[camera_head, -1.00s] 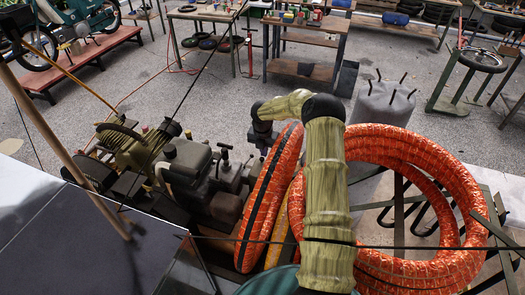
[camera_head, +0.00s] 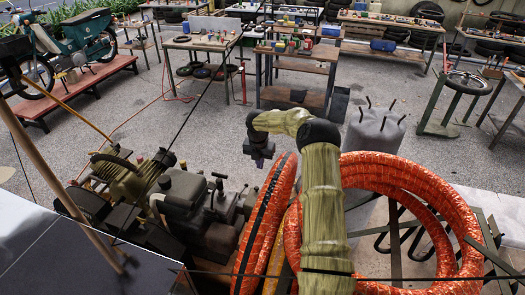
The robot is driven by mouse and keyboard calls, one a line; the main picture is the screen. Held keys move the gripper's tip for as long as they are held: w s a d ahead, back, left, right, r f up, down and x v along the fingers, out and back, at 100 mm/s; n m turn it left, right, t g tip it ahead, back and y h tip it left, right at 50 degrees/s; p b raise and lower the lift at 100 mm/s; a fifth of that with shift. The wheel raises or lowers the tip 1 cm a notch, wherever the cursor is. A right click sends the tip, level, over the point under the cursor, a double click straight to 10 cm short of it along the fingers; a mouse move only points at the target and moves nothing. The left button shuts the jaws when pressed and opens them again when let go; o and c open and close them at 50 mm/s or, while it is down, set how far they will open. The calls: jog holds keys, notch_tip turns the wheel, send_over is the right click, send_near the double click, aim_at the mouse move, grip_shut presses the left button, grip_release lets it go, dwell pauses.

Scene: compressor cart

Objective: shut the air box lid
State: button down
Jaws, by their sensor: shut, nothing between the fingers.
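My gripper (camera_head: 259,160) is small and dark at the end of my green arm. It hangs in the picture's middle, left of the upright orange hose coil, with its fingers together and nothing seen in them. The compressor cart's machinery is at lower left: an olive finned compressor (camera_head: 125,178) and a dark engine block (camera_head: 185,190) with boxy housings. I cannot tell which housing is the air box, or how its lid stands. My gripper appears to the upper right of this machinery, apart from it.
Orange hose coils (camera_head: 440,190) fill the right foreground around my arm. A tan pole (camera_head: 60,180) and a dark panel (camera_head: 75,260) stand at lower left. A grey covered drum (camera_head: 375,130) is behind the coils.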

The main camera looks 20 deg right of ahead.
jog(key=w+d+r, duration=0.1)
jog(key=r+b, duration=0.1)
jog(key=r, duration=0.1)
jog(key=w+d+r, duration=0.1)
jog(key=shift+w+d+r+b, duration=0.25)
jog(key=shift+w+d+b, duration=0.05)
jog(key=shift+d+b, duration=0.1)
jog(key=shift+w, duration=0.1)
